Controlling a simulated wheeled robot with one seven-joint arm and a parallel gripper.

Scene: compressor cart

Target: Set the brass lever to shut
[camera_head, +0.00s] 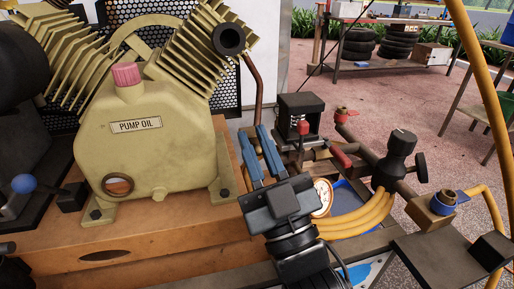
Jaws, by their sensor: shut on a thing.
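My gripper (254,134) has two blue fingers that point up the picture, between the pump and the black box with a red knob. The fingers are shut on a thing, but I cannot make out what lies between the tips. I cannot pick out the brass lever for sure, and its position does not show. A red-handled lever (341,155) sits on the pipework to the right of the fingers, apart from them. A smaller red handle (346,112) stands above it. A blue handle (450,198) sits on a brass-coloured block at the right.
The tan pump (150,145) labelled PUMP OIL stands close left of my gripper. The black box (300,116) stands close right. A gauge (323,197) and a coiled yellow hose (362,217) lie right of my wrist. A black regulator (396,157) stands farther right.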

